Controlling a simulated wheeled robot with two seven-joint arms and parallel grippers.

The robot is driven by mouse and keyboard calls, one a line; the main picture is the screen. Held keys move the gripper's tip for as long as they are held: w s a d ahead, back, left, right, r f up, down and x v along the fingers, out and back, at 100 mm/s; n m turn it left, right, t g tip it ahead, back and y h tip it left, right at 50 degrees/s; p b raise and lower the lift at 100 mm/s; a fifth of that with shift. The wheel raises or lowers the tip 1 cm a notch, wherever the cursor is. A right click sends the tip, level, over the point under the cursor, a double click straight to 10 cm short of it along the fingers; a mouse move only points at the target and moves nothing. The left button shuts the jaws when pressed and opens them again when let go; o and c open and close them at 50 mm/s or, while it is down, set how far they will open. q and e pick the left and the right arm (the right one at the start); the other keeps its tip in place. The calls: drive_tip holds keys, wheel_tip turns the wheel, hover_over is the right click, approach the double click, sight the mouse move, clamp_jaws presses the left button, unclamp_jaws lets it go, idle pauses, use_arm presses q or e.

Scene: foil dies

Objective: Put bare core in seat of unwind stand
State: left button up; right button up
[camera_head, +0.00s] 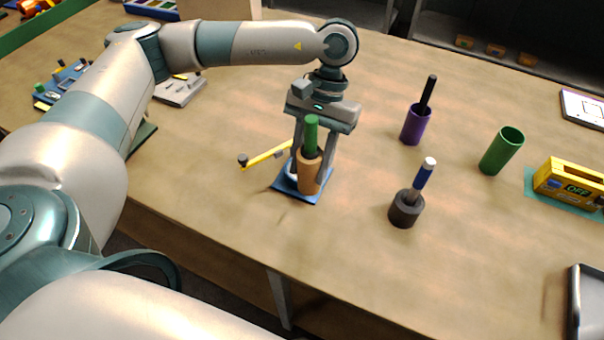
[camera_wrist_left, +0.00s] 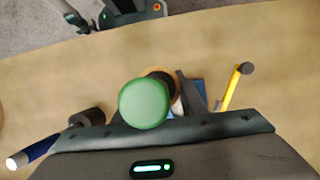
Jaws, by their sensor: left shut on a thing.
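A tan tube (camera_head: 309,172), which I take to be the bare core, stands roughly upright between the fingers of my left gripper (camera_head: 309,168). The gripper points down and is shut on it. A green rod (camera_head: 311,135) sticks up out of the tube; its round top (camera_wrist_left: 144,103) hides most of the tube in the left wrist view. Below is the unwind stand, with a blue base (camera_head: 318,198) and a yellow arm (camera_head: 268,155) with a dark knob. The tube is over the base; the seat is hidden, and I cannot tell whether they touch.
A dark holder (camera_head: 405,209) with a blue stick, a purple cup (camera_head: 415,128) with a black rod and a green tube (camera_head: 502,150) stand to the right. Beyond are a yellow box (camera_head: 568,182) and a dark tray (camera_head: 585,300). The table front is clear.

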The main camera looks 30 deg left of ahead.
use_arm(q)
drive_tip(key=d+n, duration=0.1)
drive_tip(key=w+d+n+h, duration=0.1)
drive_tip(key=shift+w+r+n, duration=0.1)
drive_tip(key=shift+w+n, duration=0.05)
drive_tip(key=shift+n, duration=0.25)
drive_tip(key=w+d+r+n+t+h, duration=0.3)
drive_tip(key=w+n+t, duration=0.3)
drive_tip(key=n, duration=1.4)
drive_tip(key=shift+w+d+r, duration=0.5)
drive_tip(key=shift+w+d, duration=0.05)
drive_tip(key=shift+w, duration=0.75)
use_arm(e)
drive_tip(key=shift+w+a, duration=0.15)
drive_tip(key=shift+a, duration=0.25)
use_arm(q)
drive_tip(key=s+a+f+p, duration=0.1)
drive_tip(key=a+f+p, duration=0.1)
drive_tip(key=a, duration=0.3)
drive_tip(key=s+a+f+p, duration=0.2)
drive_tip(key=a+f, duration=0.3)
drive_tip(key=a, duration=0.1)
drive_tip(key=shift+s+p, duration=0.3)
drive_tip(key=shift+p, duration=0.1)
use_arm(e)
drive_tip(key=r, duration=0.4)
drive_tip(key=shift+d+r, duration=0.2)
drive_tip(key=shift+r, duration=0.15)
